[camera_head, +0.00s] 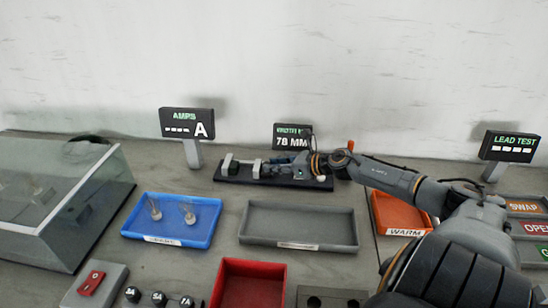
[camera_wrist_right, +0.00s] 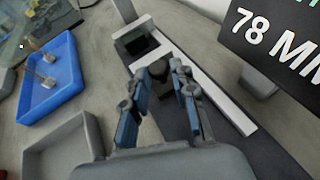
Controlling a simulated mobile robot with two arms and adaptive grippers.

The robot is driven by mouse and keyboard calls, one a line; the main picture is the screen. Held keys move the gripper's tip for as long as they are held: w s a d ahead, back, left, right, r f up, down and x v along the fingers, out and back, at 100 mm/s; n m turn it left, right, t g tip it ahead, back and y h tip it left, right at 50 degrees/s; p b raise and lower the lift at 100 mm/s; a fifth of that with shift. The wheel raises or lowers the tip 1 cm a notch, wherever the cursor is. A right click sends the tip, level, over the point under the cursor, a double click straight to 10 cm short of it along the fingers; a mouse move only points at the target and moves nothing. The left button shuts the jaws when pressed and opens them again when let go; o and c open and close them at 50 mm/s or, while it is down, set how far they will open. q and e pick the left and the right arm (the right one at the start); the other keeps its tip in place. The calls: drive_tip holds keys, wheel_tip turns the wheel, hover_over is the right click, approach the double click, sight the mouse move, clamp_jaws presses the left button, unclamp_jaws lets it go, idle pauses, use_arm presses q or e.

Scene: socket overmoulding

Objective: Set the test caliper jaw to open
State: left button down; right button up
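The test caliper is a dark base (camera_head: 232,178) with a pale rail and upright jaw blocks, at the back middle of the bench. A light jaw block (camera_head: 227,164) stands at its left end. In the right wrist view its pale rail (camera_wrist_right: 215,90) runs diagonally past my fingers. The caliper display (camera_head: 291,142) behind it reads 78 MM. My right gripper (camera_head: 268,169) is low over the caliper. In the wrist view its fingers (camera_wrist_right: 160,78) are apart, with a dark grey block between or just beyond the tips; contact is unclear. My left gripper is out of view.
A grey tray (camera_head: 350,232), a blue tray (camera_head: 180,239) with two small parts, and an orange WARM tray (camera_head: 400,232) lie in front. A red bin (camera_head: 225,285) is nearer. AMPS (camera_head: 187,122) and LEAD TEST (camera_head: 510,147) displays flank the caliper. A clear-sided case (camera_head: 60,205) stands left.

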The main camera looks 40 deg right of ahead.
drive_tip(key=shift+o, duration=1.1)
drive_tip(key=shift+d+f, duration=0.1)
drive_tip(key=shift+v, duration=0.9)
drive_tip(key=v, duration=1)
drive_tip(key=shift+s, duration=0.1)
